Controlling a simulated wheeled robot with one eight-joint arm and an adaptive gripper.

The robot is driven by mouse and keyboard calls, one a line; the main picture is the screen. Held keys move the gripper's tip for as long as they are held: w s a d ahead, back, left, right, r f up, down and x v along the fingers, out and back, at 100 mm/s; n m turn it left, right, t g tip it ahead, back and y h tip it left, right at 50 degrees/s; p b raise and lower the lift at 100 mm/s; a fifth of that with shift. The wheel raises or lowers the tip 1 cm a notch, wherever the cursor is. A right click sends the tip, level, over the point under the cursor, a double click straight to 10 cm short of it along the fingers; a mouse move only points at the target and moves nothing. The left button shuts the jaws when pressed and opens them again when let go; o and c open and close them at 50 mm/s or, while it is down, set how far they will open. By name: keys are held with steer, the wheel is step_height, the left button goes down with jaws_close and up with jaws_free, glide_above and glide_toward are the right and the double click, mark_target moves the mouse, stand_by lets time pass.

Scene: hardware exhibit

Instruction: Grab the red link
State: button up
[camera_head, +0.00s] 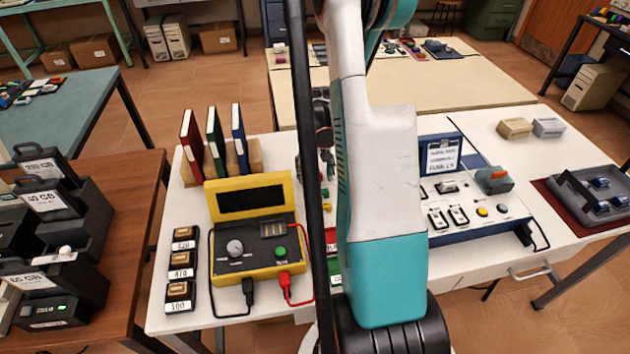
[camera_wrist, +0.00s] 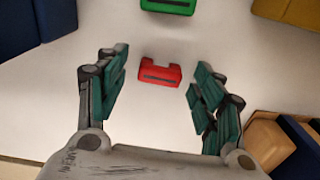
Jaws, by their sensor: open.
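The red link (camera_wrist: 159,75) is a small red block with a dark slot along its side and a notch in its far edge. It lies on the white tabletop in the wrist view. My gripper (camera_wrist: 157,82) is open, with one teal-padded finger on each side of the link and a gap on both sides. The link does not touch either finger in the picture. How high the fingertips are above the table is hard to tell.
A green block (camera_wrist: 168,5) lies just beyond the red link. A blue-and-wood object (camera_wrist: 285,145) is close to the right finger. A yellow tester (camera_head: 252,255) and a blue panel device (camera_head: 470,215) stand on the white table (camera_head: 190,325). Bare tabletop surrounds the link.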

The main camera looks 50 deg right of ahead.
steer(key=shift+f, duration=0.4)
steer(key=shift+r, duration=0.1)
steer(key=c, duration=1)
